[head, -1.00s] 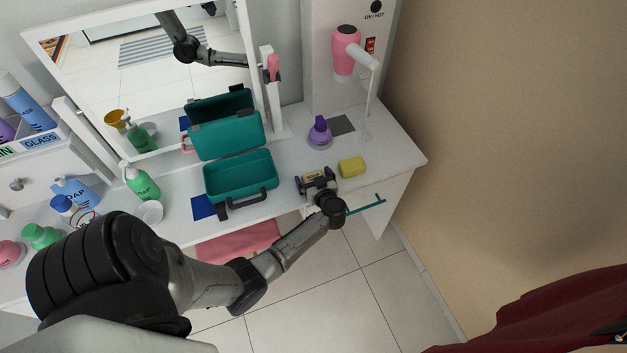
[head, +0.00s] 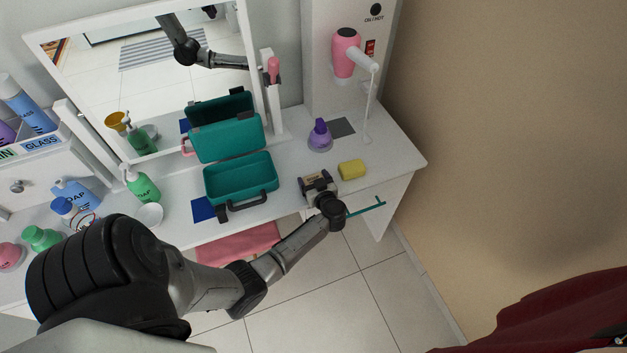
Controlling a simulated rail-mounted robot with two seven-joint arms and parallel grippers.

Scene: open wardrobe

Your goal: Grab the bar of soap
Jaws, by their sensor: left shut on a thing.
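My left gripper (head: 316,181) is over the front right part of the white table, right of the teal case. It is shut on a small tan block, the bar of soap (head: 316,177), which is partly hidden by the fingers. A yellow block (head: 352,169), like a sponge, lies on the table just right of the gripper, apart from it. My right gripper is not in view.
The open teal case (head: 240,176) stands left of the gripper. A purple bottle (head: 320,134) stands behind it, and a pink hair dryer (head: 345,55) hangs at the back. A teal drawer handle (head: 367,206) juts from the table front.

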